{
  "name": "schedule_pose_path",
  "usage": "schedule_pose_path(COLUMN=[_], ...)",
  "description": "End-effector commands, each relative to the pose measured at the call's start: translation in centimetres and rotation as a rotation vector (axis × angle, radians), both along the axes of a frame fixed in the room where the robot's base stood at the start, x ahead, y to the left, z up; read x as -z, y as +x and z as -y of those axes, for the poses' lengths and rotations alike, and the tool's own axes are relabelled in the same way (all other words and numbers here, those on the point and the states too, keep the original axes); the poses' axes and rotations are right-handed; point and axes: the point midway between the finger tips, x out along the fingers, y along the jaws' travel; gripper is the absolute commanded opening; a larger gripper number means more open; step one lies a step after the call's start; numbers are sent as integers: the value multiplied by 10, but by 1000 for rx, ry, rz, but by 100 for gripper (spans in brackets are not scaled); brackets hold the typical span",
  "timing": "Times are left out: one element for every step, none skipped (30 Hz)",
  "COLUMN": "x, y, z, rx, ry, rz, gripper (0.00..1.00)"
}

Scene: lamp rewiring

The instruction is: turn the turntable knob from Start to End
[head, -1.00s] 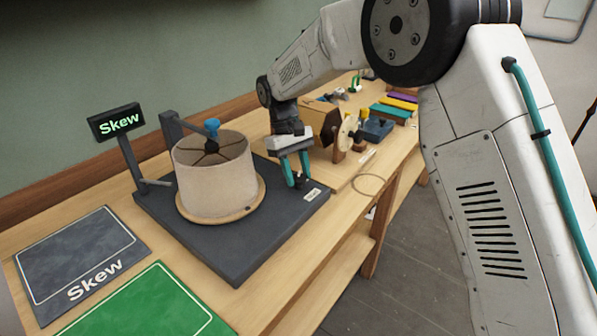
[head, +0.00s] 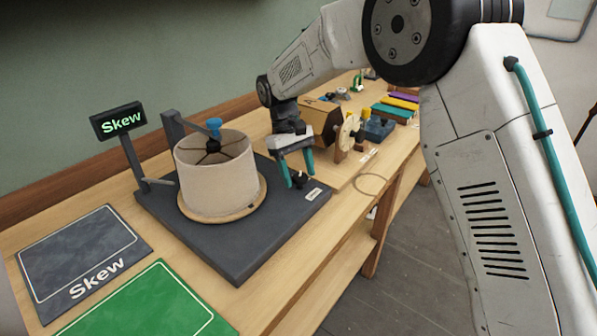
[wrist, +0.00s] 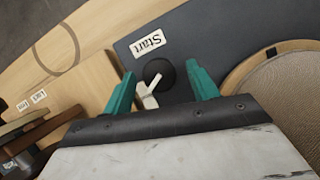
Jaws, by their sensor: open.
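The turntable knob (wrist: 159,74) is a round black dial with a pale lever (wrist: 148,96) in the wrist view. In the head view the knob (head: 299,180) is small and dark at the near right corner of the dark turntable base (head: 240,262). A white "Start" label (wrist: 147,43) lies beside it; an End mark is not visible. My gripper (wrist: 160,70) is open, with one teal finger on each side of the knob and lever and gaps between. In the head view my gripper (head: 299,181) is low over that corner.
A beige lampshade (head: 215,175) stands on the turntable, left of my gripper. A "Skew" sign (head: 119,121) stands behind it. Skew (head: 82,248) and green (head: 140,308) mats lie at front left.

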Motion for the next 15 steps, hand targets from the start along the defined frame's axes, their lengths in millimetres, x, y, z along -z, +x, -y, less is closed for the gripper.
schedule_pose_path(x=[-4, -7, -12, -17, -22, -28, -33, -38, -44, -49, -53, -58, -61, -63, -66], y=[2, 3, 5, 6, 7, 10, 11, 13, 14, 16, 17, 19, 20, 20, 21], z=[-1, -2, -4, -5, -6, -8, -9, -11, -12, -14, -14, -16, -17, -17, -18], rx=[0, 0, 0, 0, 0, -1, -1, -1, -1, -1, -1, -1, -1, -1, -1], ry=[1, 1, 2, 1, 2, 2, 2, 3, 1, 2, 1, 1, 1, 1, 1], rz=[2, 3, 4, 3, 4, 3, 3, 4, 3, 3, 3, 3, 3, 2, 1], gripper=[59, 59, 59, 59, 59, 59, 59, 59, 59, 59, 59, 59, 59, 59, 59])
